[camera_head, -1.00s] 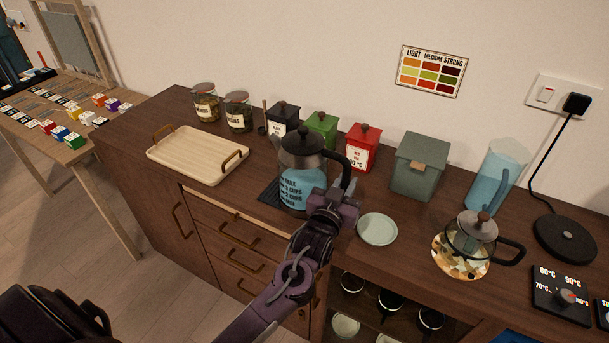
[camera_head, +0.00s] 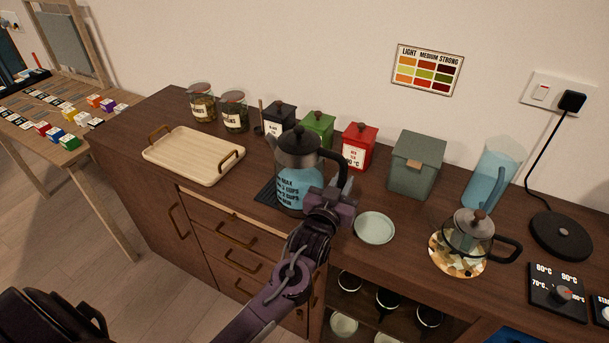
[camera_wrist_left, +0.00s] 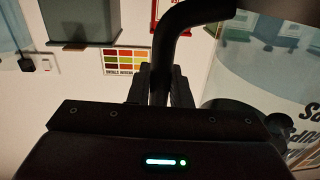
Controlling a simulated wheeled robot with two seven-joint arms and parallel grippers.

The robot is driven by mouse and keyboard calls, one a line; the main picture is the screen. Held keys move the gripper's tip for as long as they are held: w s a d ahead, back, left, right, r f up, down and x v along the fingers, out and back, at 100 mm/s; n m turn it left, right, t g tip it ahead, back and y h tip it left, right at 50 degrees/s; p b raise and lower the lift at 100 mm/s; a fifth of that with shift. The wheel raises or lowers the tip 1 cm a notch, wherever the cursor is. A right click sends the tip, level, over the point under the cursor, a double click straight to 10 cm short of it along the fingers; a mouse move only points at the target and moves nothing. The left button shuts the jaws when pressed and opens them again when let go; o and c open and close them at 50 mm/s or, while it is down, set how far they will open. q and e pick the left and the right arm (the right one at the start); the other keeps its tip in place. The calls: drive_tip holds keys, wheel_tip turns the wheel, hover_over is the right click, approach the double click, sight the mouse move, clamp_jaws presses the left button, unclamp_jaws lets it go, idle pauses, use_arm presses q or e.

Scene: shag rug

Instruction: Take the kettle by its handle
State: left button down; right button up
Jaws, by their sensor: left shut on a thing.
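The kettle (camera_head: 300,186) is dark with a black lid and a blue, lettered window showing its fill. It stands upright on a dark mat (camera_head: 266,193) on the wooden counter. Its black handle (camera_head: 341,162) is on the right side. My left gripper (camera_head: 340,186) reaches in from the front and is shut on the handle. In the left wrist view the handle (camera_wrist_left: 163,65) runs down between the fingers (camera_wrist_left: 160,85), with the pale kettle body (camera_wrist_left: 255,75) at the right. The fingers hide the lower handle. My right gripper is not in view.
A wooden tray (camera_head: 185,162) lies left of the kettle. Black, green and red canisters (camera_head: 358,148) stand close behind it. A pale saucer (camera_head: 374,228) lies just right of my gripper. A glass teapot (camera_head: 467,240) and blue jug (camera_head: 489,180) stand farther right.

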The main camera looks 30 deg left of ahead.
use_arm(q)
drive_tip(key=shift+r, duration=0.3)
